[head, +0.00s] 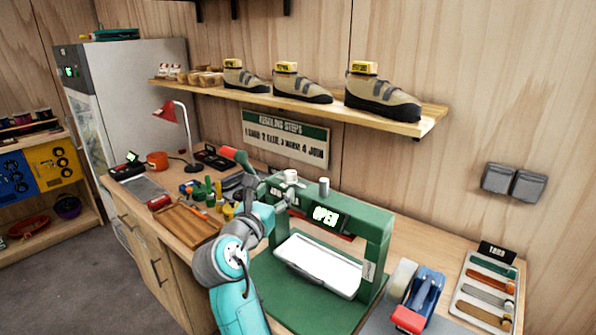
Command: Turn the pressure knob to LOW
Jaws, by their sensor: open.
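A green press (377,235) stands on the bench with a lit display (325,216) reading OPEN. A pale round knob-like part (290,175) and a grey upright cylinder (323,187) sit on its top. I cannot tell for sure which is the pressure knob, and no LOW mark or pointer is readable. My teal and grey arm reaches up from the bottom to the press's left side. My gripper (281,201) is at the press's upper left, close to the pale part; it is open and looks empty. Its fingertips are small and partly hidden, so contact is unclear.
A red-handled lever (228,152) rises behind my arm. A white pad (318,266) lies in the press opening. A blue and red tape dispenser (418,300) and a tray of strips (487,290) are at right. A wooden tray (187,226), small bottles and a red lamp (166,111) are at left.

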